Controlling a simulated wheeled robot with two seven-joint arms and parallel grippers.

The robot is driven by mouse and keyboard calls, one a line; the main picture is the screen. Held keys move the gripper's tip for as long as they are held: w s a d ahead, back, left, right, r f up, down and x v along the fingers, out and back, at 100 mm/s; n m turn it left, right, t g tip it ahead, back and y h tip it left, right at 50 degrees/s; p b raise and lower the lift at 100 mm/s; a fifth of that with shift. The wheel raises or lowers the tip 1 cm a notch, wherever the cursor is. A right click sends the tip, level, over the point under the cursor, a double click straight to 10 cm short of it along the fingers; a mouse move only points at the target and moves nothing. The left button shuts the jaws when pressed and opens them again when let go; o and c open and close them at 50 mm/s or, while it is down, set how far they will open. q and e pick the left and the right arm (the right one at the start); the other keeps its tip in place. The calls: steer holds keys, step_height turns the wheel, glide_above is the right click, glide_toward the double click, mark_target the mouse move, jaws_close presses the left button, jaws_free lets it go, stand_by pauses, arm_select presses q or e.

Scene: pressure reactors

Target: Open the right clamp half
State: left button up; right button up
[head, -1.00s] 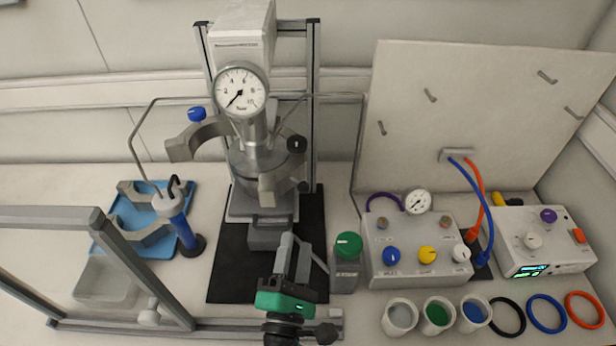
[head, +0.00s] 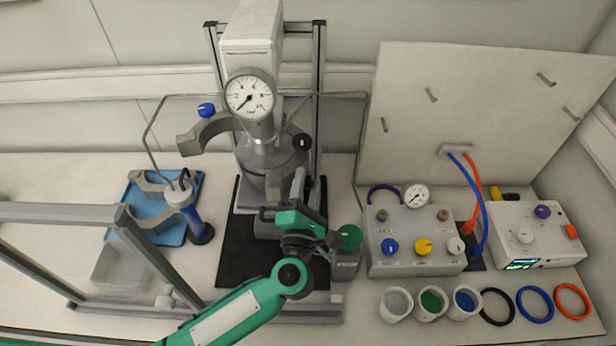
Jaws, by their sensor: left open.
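The reactor (head: 262,160) stands at the back centre, with a pressure gauge (head: 249,96) on its head. The left clamp half (head: 211,130), a grey curved piece with a blue knob, is swung out to the left. The right clamp half (head: 273,186) appears to lie around the vessel's right and front, with a black knob (head: 302,142) at its right; much of it is hidden. My left gripper (head: 297,186) is open in front of the vessel, its fingers just right of the clamp half's front end. I cannot tell whether they touch. My right gripper is out of view.
A green-capped bottle (head: 346,255) stands close right of my gripper, beside a control box (head: 411,248) with knobs. A blue tray (head: 155,235) lies at the left. A grey frame (head: 60,212) crosses the left foreground. Cups and coloured rings lie at the front right.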

arm_select(q)
steer(key=shift+w, duration=0.35)
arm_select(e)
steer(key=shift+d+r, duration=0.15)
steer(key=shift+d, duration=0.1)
arm_select(q)
steer(key=shift+c, duration=0.2)
jaws_close()
steer(key=shift+d, duration=0.1)
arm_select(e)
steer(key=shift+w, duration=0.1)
arm_select(q)
steer(key=shift+d, duration=0.1)
